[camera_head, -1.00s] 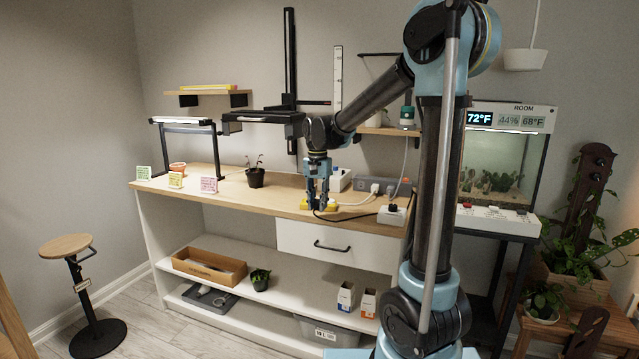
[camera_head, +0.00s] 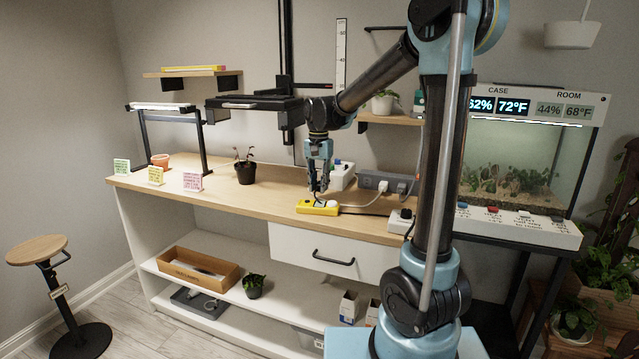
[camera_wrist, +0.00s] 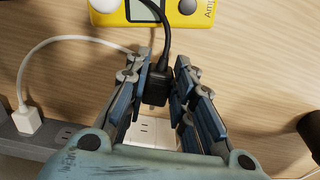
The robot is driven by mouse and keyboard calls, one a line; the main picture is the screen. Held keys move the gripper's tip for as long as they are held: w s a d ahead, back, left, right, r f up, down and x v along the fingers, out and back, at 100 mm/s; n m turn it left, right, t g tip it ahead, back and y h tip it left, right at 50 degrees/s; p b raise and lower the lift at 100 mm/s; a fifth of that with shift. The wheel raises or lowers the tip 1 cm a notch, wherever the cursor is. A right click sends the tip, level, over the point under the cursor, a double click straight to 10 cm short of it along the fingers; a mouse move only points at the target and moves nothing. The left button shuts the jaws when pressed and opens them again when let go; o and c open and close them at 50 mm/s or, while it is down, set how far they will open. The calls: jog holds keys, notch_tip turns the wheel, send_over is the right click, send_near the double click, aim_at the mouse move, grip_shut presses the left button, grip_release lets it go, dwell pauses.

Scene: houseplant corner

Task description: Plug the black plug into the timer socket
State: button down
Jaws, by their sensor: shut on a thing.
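My gripper (camera_head: 318,188) is above the bench, just behind the yellow meter in the head view. In the wrist view my gripper (camera_wrist: 162,90) is shut on the black plug (camera_wrist: 154,87), whose black cord runs up past the yellow meter (camera_wrist: 198,14). A white box with outlet slots (camera_wrist: 149,132), seemingly the timer socket, lies just below the plug in that picture and is partly hidden by the gripper. In the head view the white box (camera_head: 342,178) stands behind the gripper. I cannot tell whether plug and box touch.
A grey power strip (camera_head: 383,184) with a white plug (camera_wrist: 27,121) lies beside the box. The yellow meter (camera_head: 317,208) lies in front. A white switch box (camera_head: 401,221) is to the right. A dark potted plant (camera_head: 245,172) stands left; bench between is clear.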

jog(key=shift+w, duration=0.15)
dwell(0.3)
jog(key=shift+w+d+f, duration=0.2)
jog(key=shift+w+f, duration=0.3)
jog(key=shift+w+d+f, duration=0.2)
jog(key=shift+w+f, duration=0.25)
jog(key=shift+w+d+f, duration=0.1)
jog(key=shift+w, duration=0.25)
jog(key=shift+w+d, duration=0.25)
jog(key=shift+w, duration=0.45)
jog(key=shift+w+d, duration=0.25)
jog(key=shift+w, duration=0.4)
jog(key=shift+w+d, duration=0.2)
jog(key=shift+w, duration=0.4)
dwell(0.4)
jog(key=c, duration=1.3)
grip_release()
jog(key=shift+r, duration=0.2)
